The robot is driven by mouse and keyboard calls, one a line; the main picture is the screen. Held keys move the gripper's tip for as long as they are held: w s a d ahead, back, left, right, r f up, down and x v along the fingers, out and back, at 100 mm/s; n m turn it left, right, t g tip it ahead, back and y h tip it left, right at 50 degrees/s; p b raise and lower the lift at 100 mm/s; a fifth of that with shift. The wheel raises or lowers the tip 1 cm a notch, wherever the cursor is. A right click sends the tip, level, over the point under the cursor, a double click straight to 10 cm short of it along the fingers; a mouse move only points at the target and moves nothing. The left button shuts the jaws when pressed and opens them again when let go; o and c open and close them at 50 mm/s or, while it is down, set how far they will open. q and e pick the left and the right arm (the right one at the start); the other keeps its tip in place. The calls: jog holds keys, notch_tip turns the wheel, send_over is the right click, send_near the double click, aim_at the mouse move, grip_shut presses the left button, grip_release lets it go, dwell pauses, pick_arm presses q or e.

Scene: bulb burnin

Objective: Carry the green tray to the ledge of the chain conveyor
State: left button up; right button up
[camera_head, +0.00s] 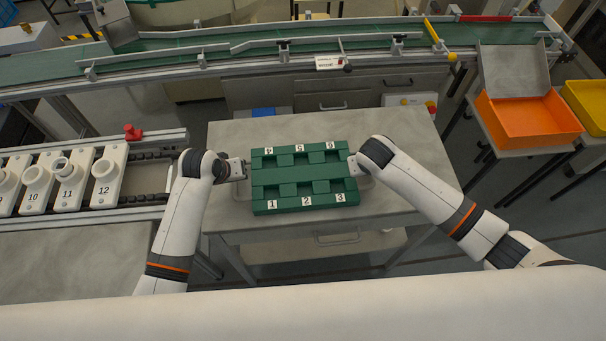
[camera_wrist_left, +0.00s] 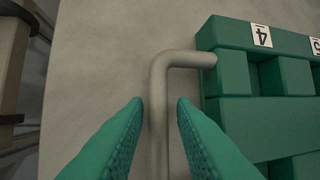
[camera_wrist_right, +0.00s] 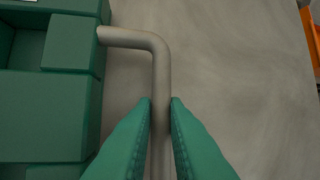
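The green tray (camera_head: 301,175) lies on a grey table (camera_head: 390,125), with number labels 1 to 6 and empty-looking compartments. It has a grey bar handle at each side. My left gripper (camera_head: 243,170) is at the left handle (camera_wrist_left: 158,105); its green fingers stand on both sides of the bar with small gaps. My right gripper (camera_head: 352,166) is at the right handle (camera_wrist_right: 160,75); its fingers close against both sides of the bar. A conveyor with dark chain-like tracks (camera_head: 150,155) carries white numbered holders (camera_head: 70,180) at the left, with a flat grey surface (camera_head: 80,265) along its near side.
A green belt conveyor (camera_head: 200,52) runs across the back. An orange bin (camera_head: 528,120) and a yellow bin (camera_head: 590,105) stand at the right. A red knob (camera_head: 132,132) sits on the left conveyor's rail. A small button box (camera_head: 410,101) is at the table's back right.

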pick_arm(q)
grip_shut()
pick_arm(e)
grip_shut()
pick_arm(q)
jog(key=shift+r, duration=0.15)
pick_arm(e)
jog(key=shift+r, duration=0.1)
